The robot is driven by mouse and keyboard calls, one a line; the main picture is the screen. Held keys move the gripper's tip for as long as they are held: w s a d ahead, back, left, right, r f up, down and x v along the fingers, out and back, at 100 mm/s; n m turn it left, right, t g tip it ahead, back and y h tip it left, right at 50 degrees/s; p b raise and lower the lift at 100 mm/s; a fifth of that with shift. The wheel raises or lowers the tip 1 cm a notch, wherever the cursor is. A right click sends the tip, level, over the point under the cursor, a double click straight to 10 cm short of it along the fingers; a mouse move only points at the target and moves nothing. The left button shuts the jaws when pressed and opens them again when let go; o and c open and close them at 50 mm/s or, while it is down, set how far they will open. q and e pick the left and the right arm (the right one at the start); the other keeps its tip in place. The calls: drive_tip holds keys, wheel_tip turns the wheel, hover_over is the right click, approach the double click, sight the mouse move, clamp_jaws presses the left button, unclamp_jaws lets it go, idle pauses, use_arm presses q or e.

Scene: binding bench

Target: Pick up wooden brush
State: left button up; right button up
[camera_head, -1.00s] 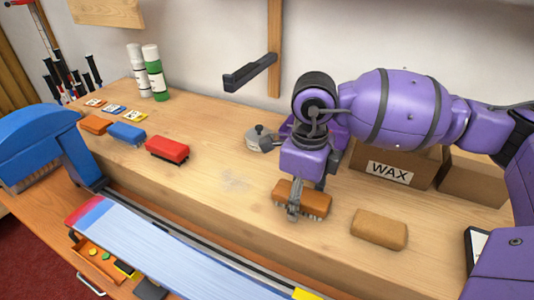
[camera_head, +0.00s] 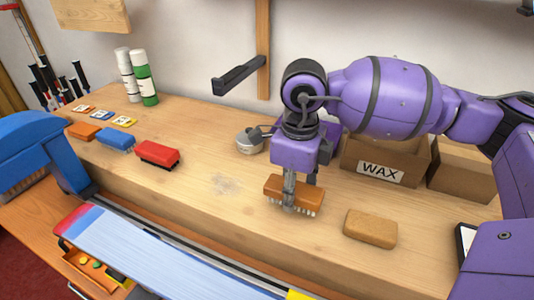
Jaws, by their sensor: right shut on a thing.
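The wooden brush (camera_head: 312,193) is brown with pale bristles pointing down. It is over the bench top (camera_head: 200,205) at the middle right. My right gripper (camera_head: 289,200) comes down from above and is shut on the brush across its middle. The bristles show below the brush body, close to the bench; I cannot tell whether they touch it. The gripper's near finger covers part of the brush. My left gripper is not in view.
A brown block (camera_head: 370,229) lies right of the brush. A WAX box (camera_head: 385,160) stands behind, with a round grey tin (camera_head: 249,142) left of it. Red (camera_head: 158,153), blue (camera_head: 115,139) and orange (camera_head: 83,131) items sit to the left. The bench middle is mostly free.

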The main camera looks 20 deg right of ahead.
drive_tip(key=s+a+r+b, duration=0.1)
drive_tip(key=s+r, duration=0.9)
drive_tip(key=s, duration=0.4)
drive_tip(key=shift+a+r, duration=0.25)
drive_tip(key=shift+r, duration=0.05)
drive_tip(key=o, duration=0.6)
drive_tip(key=c, duration=0.4)
drive_tip(key=shift+f, duration=0.15)
